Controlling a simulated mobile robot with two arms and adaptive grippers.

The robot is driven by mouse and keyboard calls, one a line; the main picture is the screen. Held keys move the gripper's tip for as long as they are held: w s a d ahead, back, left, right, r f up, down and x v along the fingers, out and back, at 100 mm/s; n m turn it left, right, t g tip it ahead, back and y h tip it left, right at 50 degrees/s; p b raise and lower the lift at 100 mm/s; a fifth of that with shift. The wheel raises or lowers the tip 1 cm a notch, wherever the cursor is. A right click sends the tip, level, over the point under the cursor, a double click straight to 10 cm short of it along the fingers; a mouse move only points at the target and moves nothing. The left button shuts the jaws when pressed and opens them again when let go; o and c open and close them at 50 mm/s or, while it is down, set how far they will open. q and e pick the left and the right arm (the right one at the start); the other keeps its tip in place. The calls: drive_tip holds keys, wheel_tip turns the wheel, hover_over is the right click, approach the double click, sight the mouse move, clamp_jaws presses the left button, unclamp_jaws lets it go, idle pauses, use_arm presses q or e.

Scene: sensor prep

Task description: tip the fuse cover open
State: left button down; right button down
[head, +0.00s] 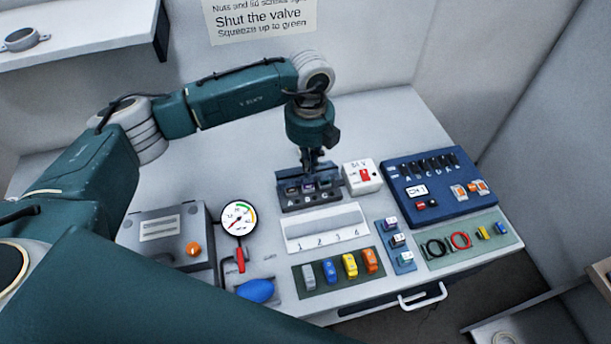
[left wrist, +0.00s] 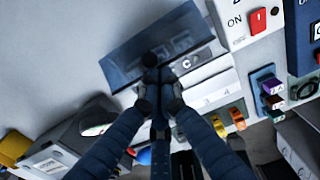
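The fuse block (head: 310,203) is a dark box on the white table with labelled fuses along its front. Its dark, see-through fuse cover (head: 288,171) shows as a tilted strip along the back of the block. In the left wrist view the cover (left wrist: 125,72) is a wide translucent panel, with fuses dimly visible through it. How far it is tipped is hard to tell. My left gripper (head: 312,163) points down at the cover. Its fingertips (left wrist: 160,97) are drawn together at the cover's near edge; contact is unclear. My right gripper is out of view.
A white switch box (head: 358,178) and a blue panel (head: 435,185) stand right of the block. A white numbered rack (head: 325,228) and a tray of coloured fuses (head: 310,290) lie in front. A gauge (head: 239,218) and grey box (head: 160,237) stand left. The table behind is clear.

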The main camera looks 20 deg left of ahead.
use_arm(q)
drive_tip(key=shift+w+a+r, duration=0.15)
drive_tip(key=shift+w+a, duration=0.1)
drive_tip(key=shift+w, duration=0.15)
drive_tip(key=shift+w+a+r+b, duration=0.2)
drive_tip(key=shift+w+a+b, duration=0.15)
drive_tip(key=shift+w, duration=0.2)
drive_tip(key=shift+w+a, duration=0.1)
drive_tip(key=shift+w, duration=0.05)
drive_tip(key=shift+w+a+r+b, duration=0.1)
drive_tip(key=shift+w+a+b, duration=0.2)
drive_tip(key=shift+w, duration=0.15)
drive_tip(key=shift+w+a, duration=0.15)
drive_tip(key=shift+w+a+b, duration=0.3)
drive_tip(key=shift+w+b, duration=0.05)
drive_tip(key=shift+w, duration=0.15)
drive_tip(key=shift+w+a+b, duration=0.35)
drive_tip(key=shift+w+b, duration=0.05)
drive_tip(key=shift+w, duration=0.15)
